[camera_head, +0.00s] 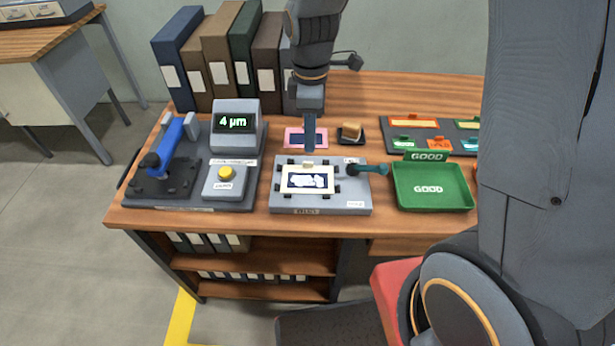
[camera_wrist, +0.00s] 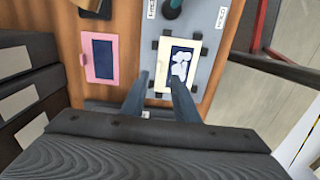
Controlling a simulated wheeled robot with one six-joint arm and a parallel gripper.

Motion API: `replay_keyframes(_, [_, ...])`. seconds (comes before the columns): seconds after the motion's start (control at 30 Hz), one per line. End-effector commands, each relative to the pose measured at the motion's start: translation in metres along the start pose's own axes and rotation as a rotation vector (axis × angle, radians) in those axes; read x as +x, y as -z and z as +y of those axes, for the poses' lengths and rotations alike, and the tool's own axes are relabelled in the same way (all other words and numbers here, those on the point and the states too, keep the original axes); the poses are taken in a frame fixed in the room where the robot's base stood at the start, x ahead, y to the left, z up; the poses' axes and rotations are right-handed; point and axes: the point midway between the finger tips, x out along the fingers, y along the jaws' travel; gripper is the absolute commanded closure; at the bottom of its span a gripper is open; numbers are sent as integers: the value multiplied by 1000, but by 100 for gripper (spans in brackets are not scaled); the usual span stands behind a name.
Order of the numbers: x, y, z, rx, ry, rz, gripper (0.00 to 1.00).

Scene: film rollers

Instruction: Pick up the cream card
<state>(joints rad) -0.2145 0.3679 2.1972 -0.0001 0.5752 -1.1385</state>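The cream card (camera_head: 307,181) lies on a grey fixture plate (camera_head: 350,206) on the bench. It has a cream border around a dark blue window with a white pattern. The card also shows in the wrist view (camera_wrist: 179,60), held among several small black clips. My gripper (camera_head: 310,148) hangs just behind the card in the head view, pointing down. In the wrist view my gripper (camera_wrist: 158,77) is open, with a gap between its two fingers. One finger overlaps the card's lower part in that picture; I cannot tell whether it touches.
A pink card (camera_head: 294,139) lies just behind the plate. A teal-handled piece (camera_head: 370,169) sits at the plate's right. A green GOOD tray (camera_head: 432,187) stands further right, and a gauge with a 4 µm display (camera_head: 236,124) left. Binders (camera_head: 220,58) line the back.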

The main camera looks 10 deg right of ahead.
Motion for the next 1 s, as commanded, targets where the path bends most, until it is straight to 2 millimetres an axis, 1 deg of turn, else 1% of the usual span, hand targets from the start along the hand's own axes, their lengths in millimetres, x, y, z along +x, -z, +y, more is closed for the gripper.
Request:
replay_keyframes(0.1, [9,3,1,-29,4,-2,73])
replay_keyframes(0.43, [36,2,1,-27,4,-2,73])
replay_keyframes(0.73, [71,1,2,-26,3,-1,73])
replay_keyframes(0.87, [78,1,2,-26,2,-1,73])
replay_keyframes(1.0, [79,1,3,-26,1,0,73])
